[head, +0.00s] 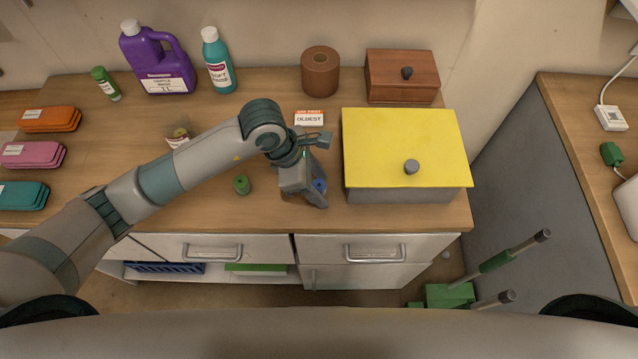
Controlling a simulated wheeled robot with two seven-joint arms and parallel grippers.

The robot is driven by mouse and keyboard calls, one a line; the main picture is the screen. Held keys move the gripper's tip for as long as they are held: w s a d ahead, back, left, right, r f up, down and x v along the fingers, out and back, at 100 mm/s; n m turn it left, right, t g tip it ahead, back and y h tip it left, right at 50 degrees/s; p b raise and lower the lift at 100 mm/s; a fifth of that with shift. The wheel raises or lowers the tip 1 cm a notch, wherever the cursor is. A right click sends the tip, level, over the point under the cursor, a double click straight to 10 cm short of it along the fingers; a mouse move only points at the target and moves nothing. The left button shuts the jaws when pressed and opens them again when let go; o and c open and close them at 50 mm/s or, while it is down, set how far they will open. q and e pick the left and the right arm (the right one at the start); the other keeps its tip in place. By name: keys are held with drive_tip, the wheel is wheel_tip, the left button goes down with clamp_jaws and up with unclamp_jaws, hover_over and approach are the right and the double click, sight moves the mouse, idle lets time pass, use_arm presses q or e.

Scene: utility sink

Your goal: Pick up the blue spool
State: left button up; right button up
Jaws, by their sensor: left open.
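A small blue object, seemingly the blue spool (320,186), shows at the far end of my left gripper, above or on the wooden counter. The gripper covers most of it. My left gripper (313,194) is open and points down at the counter, with its fingers right at the blue object. I cannot tell whether they touch it. A small green spool (242,185) stands on the counter left of the gripper. My right gripper does not show.
A grey box with a yellow lid (390,140) stands close to the right of the gripper. Behind are a label card (309,118), a brown roll (320,72), a wooden box (401,85) and bottles (157,65). Folded cloths (48,120) lie left. The counter's front edge is near.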

sight(319, 185)
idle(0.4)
use_arm(q)
drive_tip(key=c, duration=1.1)
drive_tip(key=shift+r, duration=0.1)
drive_tip(key=shift+w+r+b, duration=0.1)
drive_tip(key=shift+r+b, duration=0.3)
drive_tip(key=shift+r, duration=0.15)
wheel_tip(319, 185, up, 8)
drive_tip(key=b, duration=0.2)
drive_tip(key=shift+f+b, duration=0.25)
drive_tip(key=shift+b, duration=0.1)
drive_tip(key=shift+r, duration=0.6)
